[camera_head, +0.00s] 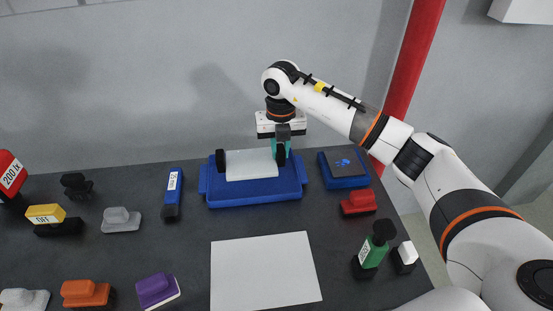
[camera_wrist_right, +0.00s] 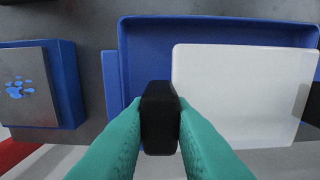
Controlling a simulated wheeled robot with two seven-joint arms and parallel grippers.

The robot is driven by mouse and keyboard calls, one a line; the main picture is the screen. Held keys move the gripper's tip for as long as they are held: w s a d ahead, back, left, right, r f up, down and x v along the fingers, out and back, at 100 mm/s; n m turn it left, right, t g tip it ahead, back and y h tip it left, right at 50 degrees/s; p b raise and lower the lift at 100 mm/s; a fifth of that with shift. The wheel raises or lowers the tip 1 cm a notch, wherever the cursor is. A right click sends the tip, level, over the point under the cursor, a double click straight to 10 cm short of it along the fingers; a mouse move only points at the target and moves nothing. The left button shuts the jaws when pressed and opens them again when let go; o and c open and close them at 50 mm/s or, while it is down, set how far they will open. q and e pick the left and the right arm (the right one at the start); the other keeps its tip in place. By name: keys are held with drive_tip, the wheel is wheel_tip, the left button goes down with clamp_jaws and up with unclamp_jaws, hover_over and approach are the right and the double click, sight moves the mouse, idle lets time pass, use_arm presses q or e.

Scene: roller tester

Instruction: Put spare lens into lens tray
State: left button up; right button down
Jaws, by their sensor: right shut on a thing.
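My right gripper (camera_wrist_right: 160,125), with teal fingers, is shut on a small black piece (camera_wrist_right: 160,115), which I take for the spare lens. In the head view the gripper (camera_head: 281,142) points down at the back right of a large blue tray (camera_head: 255,199), which I take for the lens tray. The held piece (camera_head: 281,156) is at the right end of a white slab (camera_head: 250,172) in the tray. I cannot tell whether the piece touches the tray. Another black piece (camera_head: 220,162) is at the slab's left end. My left gripper is not in view.
A blue box with a paw print (camera_head: 345,182) stands right of the tray, with a red block (camera_head: 358,202) in front. A green bottle (camera_head: 372,252) is front right. A white sheet (camera_head: 265,272) lies in front. Several small items, including an orange block (camera_head: 86,293), are left.

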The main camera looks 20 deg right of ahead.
wheel_tip(320, 180, down, 3)
drive_tip(key=shift+f, duration=0.5)
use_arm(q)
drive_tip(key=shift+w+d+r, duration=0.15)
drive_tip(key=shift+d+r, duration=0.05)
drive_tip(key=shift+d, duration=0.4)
use_arm(e)
drive_tip(key=shift+f, duration=0.15)
drive_tip(key=c, duration=1.3)
unclamp_jaws()
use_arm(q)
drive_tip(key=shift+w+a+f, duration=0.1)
